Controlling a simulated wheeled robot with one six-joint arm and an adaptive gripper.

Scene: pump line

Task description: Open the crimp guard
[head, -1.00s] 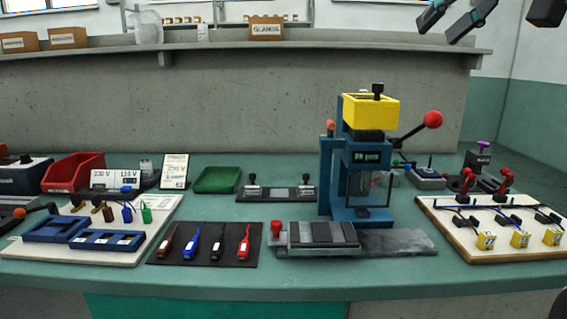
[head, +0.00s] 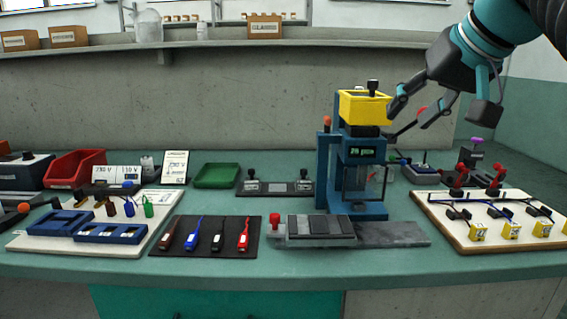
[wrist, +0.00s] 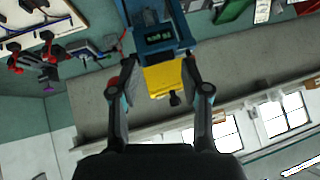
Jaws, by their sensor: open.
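The blue crimp press (head: 323,165) stands upright on the bench, with a yellow block (head: 362,106) on top and a green-lit display. A clear, dark-edged guard (head: 376,190) hangs at the front right of its lower opening and looks closed. My gripper (head: 412,113) is open and empty, above and to the right of the press, near the yellow block. In the wrist view, the fingers of my gripper (wrist: 160,66) stand apart, with the yellow block (wrist: 163,79) showing between them. No contact with the guard shows.
A grey plate fixture (head: 320,228) with a red knob lies in front of the press. A wiring board (head: 440,222) with red clamps and yellow blocks is at right. A black mat (head: 205,240) with several connectors is at left. A shelf ledge (head: 250,42) runs behind.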

